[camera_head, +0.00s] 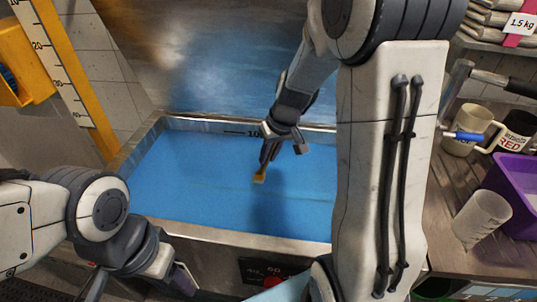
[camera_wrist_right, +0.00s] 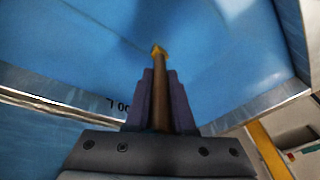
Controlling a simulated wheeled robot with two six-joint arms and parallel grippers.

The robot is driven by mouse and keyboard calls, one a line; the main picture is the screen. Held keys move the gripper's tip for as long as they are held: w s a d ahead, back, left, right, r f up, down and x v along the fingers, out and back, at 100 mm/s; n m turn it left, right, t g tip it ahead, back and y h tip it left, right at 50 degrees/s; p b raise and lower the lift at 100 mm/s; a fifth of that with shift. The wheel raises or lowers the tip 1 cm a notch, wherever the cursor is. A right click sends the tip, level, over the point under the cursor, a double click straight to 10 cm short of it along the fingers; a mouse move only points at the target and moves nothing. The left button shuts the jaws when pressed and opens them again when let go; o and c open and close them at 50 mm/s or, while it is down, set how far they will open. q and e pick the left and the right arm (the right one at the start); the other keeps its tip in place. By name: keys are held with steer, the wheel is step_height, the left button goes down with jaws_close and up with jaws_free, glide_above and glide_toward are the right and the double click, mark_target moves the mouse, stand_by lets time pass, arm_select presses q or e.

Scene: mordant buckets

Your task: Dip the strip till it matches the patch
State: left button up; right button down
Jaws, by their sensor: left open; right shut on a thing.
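My right gripper (camera_head: 270,152) is over the blue liquid in a metal-rimmed tank (camera_head: 270,236). It is shut on a brown stick with a yellow-orange end (camera_head: 259,175). In the right wrist view the brown stick (camera_wrist_right: 160,105) runs out between the dark fingers, its yellow end against the blue. I cannot tell whether that end touches the liquid. No dyed strip can be made out, and I cannot tell which thing is the patch. My left gripper (camera_head: 140,283) is open, low in front of the tank's left side, partly cut off by the frame.
A worktop on the right carries a cream mug (camera_head: 466,131), a dark mug (camera_head: 514,133), a pale cup (camera_head: 482,219) and a purple tub (camera_head: 514,192). A yellow-edged ruler (camera_head: 55,65) stands at left. My right arm hides the tank's right side. A pale blue sheet (camera_head: 285,290) lies at the bottom.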

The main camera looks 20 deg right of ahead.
steer(key=shift+w+a+r, duration=0.1)
steer(key=shift+w+a, duration=0.15)
steer(key=shift+a, duration=0.15)
step_height(320, 180, up, 16)
steer(key=p, duration=1.3)
steer(key=shift+f, duration=0.25)
stand_by(2.0)
